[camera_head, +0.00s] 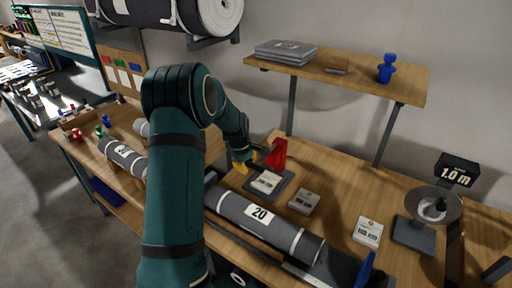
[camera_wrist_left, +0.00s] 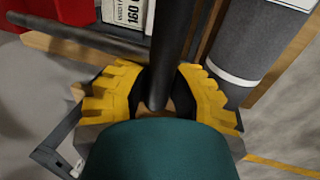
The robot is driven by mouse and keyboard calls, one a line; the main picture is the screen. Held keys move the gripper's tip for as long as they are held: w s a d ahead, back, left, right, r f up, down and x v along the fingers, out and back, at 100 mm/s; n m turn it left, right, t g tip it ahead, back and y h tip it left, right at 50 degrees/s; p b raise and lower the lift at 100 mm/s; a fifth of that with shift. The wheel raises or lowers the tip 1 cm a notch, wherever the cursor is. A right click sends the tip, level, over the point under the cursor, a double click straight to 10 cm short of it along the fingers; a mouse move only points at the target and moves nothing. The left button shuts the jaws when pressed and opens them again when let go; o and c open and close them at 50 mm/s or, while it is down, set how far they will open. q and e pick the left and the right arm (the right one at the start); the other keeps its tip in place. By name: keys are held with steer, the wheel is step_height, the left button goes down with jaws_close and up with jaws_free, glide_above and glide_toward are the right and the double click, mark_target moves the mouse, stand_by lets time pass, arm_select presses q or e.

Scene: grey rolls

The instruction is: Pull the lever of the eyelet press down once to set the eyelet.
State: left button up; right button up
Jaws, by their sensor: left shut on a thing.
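The eyelet press stands on the wooden bench in the head view, with a red body (camera_head: 278,154) and a dark base (camera_head: 285,187). A pale card with dark print (camera_head: 267,182) lies at the base. My left gripper (camera_head: 245,163) is at the left side of the press, its yellow fingertips low beside the red body. In the left wrist view the yellow pads of my left gripper (camera_wrist_left: 160,98) are shut around a dark rod, the press lever (camera_wrist_left: 171,45). Part of the red body (camera_wrist_left: 45,15) shows at top left there. The lever is mostly hidden in the head view. My right gripper is not seen.
A grey roll marked 20 (camera_head: 262,220) lies along the bench front, close to my left arm. A wooden shelf (camera_head: 345,78) hangs above the bench.

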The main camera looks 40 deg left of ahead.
arm_select(q)
steer(key=shift+s+f, duration=0.15)
steer(key=shift+f, duration=0.3)
jaws_close()
steer(key=shift+f, duration=0.1)
steer(key=shift+f+b, duration=0.65)
steer(key=shift+f, duration=0.2)
